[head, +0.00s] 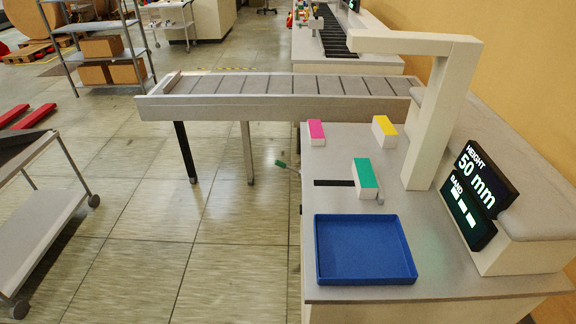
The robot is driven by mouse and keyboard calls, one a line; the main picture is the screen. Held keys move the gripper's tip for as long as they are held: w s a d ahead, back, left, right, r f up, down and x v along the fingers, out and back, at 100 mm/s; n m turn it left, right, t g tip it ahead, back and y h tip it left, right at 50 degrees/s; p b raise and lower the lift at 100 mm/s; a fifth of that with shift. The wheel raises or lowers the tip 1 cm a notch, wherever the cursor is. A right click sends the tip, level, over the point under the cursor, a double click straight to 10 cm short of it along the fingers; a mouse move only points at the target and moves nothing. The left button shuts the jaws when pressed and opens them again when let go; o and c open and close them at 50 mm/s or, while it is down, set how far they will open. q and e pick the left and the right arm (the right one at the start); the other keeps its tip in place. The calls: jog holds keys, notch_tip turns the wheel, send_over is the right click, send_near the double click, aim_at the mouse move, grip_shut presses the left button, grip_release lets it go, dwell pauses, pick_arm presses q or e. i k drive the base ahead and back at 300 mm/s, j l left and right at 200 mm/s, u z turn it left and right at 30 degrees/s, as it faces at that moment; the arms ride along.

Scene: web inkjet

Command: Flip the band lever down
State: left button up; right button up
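A small lever with a green grip (281,164) sticks out from the left side of the grey machine table (330,240). Its grip points left, over the floor, and the thin rod behind it is short and small in view. A dark display (470,198) on the right reads "HEIGHT 50 mm" on its upper panel and "BAND" with several bars on its lower panel. Neither of my grippers shows in the head view.
White blocks with pink (316,133), yellow (384,131) and green (366,178) tops stand on the table. An empty blue tray (408,277) lies in front. A white gantry (428,120) rises at right. A conveyor (250,105) stands behind.

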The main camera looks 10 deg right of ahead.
aim_at(278, 163)
jog(key=i+j, duration=1.1)
jog(key=j, duration=0.1)
